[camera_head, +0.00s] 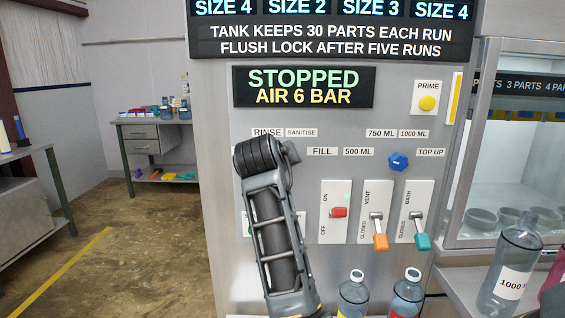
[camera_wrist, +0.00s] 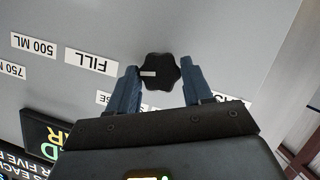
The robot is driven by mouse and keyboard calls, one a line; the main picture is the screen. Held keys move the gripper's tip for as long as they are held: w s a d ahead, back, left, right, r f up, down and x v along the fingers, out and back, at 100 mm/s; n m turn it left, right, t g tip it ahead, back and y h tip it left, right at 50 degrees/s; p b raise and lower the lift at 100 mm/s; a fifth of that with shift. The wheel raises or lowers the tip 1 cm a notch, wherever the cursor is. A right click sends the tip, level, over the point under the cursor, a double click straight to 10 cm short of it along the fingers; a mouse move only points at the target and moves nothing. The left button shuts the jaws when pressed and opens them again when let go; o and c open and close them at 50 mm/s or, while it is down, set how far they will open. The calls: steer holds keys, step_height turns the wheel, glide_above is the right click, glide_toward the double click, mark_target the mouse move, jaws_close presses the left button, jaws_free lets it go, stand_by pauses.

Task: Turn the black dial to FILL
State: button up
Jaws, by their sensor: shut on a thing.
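The black dial (camera_wrist: 162,70) shows in the wrist view between the fingertips of my gripper (camera_wrist: 160,82), which is shut on it. The dial has a lobed rim and a white mark on its face. The mark lies toward the left in the wrist view, the side where the FILL label (camera_wrist: 91,62) is. Exact alignment is hard to tell. In the head view my arm covers the dial; the FILL label (camera_head: 322,151) shows just right of my arm, with RINSE (camera_head: 267,132) and SANITISE (camera_head: 301,132) above.
A blue knob (camera_head: 398,161) sits to the right on the panel. Below are a red switch (camera_head: 339,212), an orange-handled lever (camera_head: 379,240) and a teal-handled lever (camera_head: 422,240). Bottles (camera_head: 353,294) stand at the bottom. The display (camera_head: 304,87) reads STOPPED, AIR 6 BAR.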

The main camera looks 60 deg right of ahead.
steer(key=shift+f, duration=0.15)
steer(key=o, duration=1)
steer(key=shift+o, duration=0.2)
steer(key=shift+a, duration=0.1)
steer(key=v, duration=0.7)
steer(key=shift+s+a+r+b, duration=0.15)
steer(key=shift+a+r+b, duration=0.1)
steer(key=shift+b, duration=0.15)
